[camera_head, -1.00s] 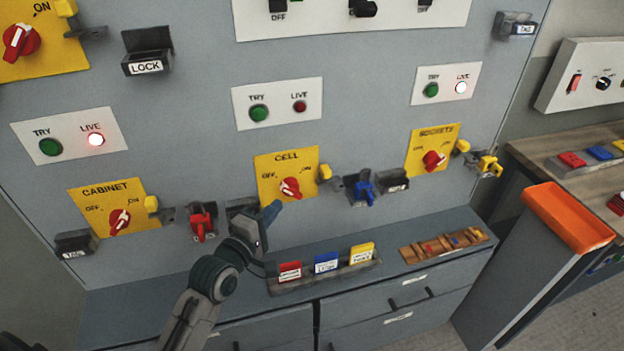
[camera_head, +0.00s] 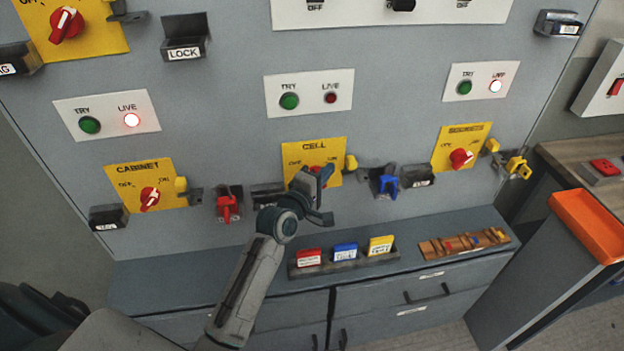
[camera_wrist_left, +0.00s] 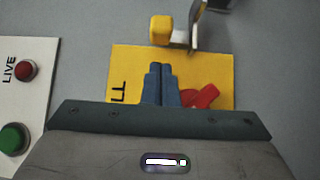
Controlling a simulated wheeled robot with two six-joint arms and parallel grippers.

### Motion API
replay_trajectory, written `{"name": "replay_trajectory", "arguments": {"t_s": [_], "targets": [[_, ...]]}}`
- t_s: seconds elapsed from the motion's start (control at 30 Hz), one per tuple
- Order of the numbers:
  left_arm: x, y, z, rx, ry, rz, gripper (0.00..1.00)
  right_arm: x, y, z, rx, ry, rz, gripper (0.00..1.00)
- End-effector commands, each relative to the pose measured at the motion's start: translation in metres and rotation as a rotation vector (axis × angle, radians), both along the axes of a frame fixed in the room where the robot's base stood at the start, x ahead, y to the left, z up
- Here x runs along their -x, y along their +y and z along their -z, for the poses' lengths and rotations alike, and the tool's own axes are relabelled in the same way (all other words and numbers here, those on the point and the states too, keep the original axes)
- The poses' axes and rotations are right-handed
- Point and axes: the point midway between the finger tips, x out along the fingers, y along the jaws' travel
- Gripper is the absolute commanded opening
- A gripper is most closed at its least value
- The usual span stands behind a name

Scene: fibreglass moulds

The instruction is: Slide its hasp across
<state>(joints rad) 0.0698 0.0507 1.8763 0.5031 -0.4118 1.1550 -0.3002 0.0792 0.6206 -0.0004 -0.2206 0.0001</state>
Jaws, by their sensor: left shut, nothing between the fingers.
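The yellow CELL panel (camera_head: 296,152) carries a red rotary switch (camera_wrist_left: 203,97), mostly hidden behind my left gripper in the head view. A yellow hasp block (camera_head: 351,162) sits at the panel's right edge. In the wrist view this yellow block (camera_wrist_left: 160,28) is beyond the fingertips, with a grey metal bracket (camera_wrist_left: 194,25) beside it. My left gripper (camera_head: 326,171) is shut and empty in front of the CELL panel. In the wrist view its blue fingers (camera_wrist_left: 160,68) are together, beside the red switch and apart from the hasp block. My right gripper is out of view.
CABINET (camera_head: 132,170) and SOCKETS (camera_head: 458,140) panels flank it. A blue padlock (camera_head: 386,183) and a red one (camera_head: 228,207) hang on the wall. Below, a tag rack (camera_head: 343,262) and wooden tray (camera_head: 464,243) rest on the cabinet top.

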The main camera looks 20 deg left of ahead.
Motion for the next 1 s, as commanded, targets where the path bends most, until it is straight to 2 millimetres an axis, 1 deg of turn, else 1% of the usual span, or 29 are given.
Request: {"name": "replay_trajectory", "arguments": {"t_s": [0.03, 0.1, 0.23, 0.67, 0.73, 0.87, 0.9, 1.0], "targets": [[-0.004, -0.007, -0.002, 0.005, 0.001, 0.0, 0.0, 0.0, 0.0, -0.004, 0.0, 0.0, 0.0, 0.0], [-0.008, -0.013, -0.002, 0.004, 0.001, 0.0, 0.0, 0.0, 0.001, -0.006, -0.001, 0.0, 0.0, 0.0], [-0.013, -0.021, -0.001, 0.002, 0.0, -0.001, 0.0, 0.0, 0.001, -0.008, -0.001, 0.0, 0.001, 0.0], [-0.015, -0.024, 0.0, 0.001, 0.0, -0.001, 0.0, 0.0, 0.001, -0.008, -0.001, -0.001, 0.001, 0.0], [-0.017, -0.026, 0.0, 0.001, -0.001, -0.001, 0.0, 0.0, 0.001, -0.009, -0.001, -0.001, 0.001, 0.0], [-0.026, -0.041, -0.001, 0.005, 0.001, 0.0, 0.0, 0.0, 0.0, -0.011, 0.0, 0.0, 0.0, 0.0], [-0.03, -0.047, -0.001, 0.006, 0.0, 0.001, 0.0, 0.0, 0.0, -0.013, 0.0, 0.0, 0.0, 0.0], [-0.036, -0.055, -0.001, 0.003, 0.002, 0.001, 0.0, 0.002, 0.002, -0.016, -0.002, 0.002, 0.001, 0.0]]}}
